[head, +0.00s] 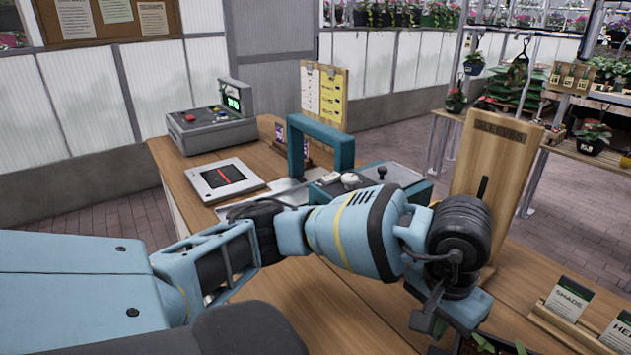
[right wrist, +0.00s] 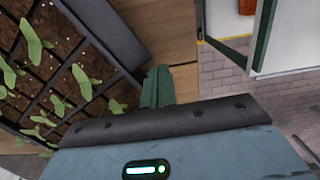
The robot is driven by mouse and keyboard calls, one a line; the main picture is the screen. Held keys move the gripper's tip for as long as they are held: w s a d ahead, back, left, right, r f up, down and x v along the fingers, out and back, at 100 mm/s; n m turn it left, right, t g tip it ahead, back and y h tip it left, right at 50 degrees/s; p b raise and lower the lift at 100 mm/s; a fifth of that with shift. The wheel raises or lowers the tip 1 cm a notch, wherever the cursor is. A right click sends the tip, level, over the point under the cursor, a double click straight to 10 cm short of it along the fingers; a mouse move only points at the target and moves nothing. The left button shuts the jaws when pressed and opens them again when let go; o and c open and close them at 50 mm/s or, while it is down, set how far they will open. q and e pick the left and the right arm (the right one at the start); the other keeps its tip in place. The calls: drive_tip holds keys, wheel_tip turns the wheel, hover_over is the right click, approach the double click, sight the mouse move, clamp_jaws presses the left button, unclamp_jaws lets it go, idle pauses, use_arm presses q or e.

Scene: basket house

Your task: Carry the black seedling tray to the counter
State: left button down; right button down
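The black seedling tray (head: 484,345) shows only in part at the bottom of the head view, with dark soil and green leaves in it. In the right wrist view the tray (right wrist: 124,40) fills the left side, with several soil cells and seedlings. My left gripper (head: 428,318) points down beside the tray's left end; its fingertips' contact and gap are unclear. My right gripper (right wrist: 158,88) has its teal fingers close together next to the tray's rim; whether they grip it is unclear. The wooden counter (head: 365,318) lies under and behind my left arm.
A wooden SLEEVES board (head: 497,165) stands behind my left wrist. Seed-packet holders (head: 570,318) stand at the right. A cash register (head: 208,118), a scanner plate (head: 224,180) and a teal arch (head: 322,145) occupy the counter's far part. Plant benches stand beyond.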

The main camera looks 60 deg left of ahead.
use_arm(q)
drive_tip(key=shift+a, duration=0.45)
use_arm(e)
drive_tip(key=shift+d, duration=0.4)
use_arm(q)
drive_tip(key=c, duration=1.8)
unclamp_jaws()
drive_tip(key=shift+o, duration=0.4)
use_arm(e)
drive_tip(key=c, duration=1.7)
unclamp_jaws()
use_arm(q)
drive_tip(key=shift+w, duration=0.1)
wheel_tip(320, 180, up, 12)
drive_tip(key=s, duration=0.1)
drive_tip(key=shift+s, duration=0.15)
use_arm(e)
drive_tip(key=r, duration=0.8)
drive_tip(key=s+r, duration=0.1)
drive_tip(key=r, duration=0.2)
drive_tip(key=shift+r, duration=0.4)
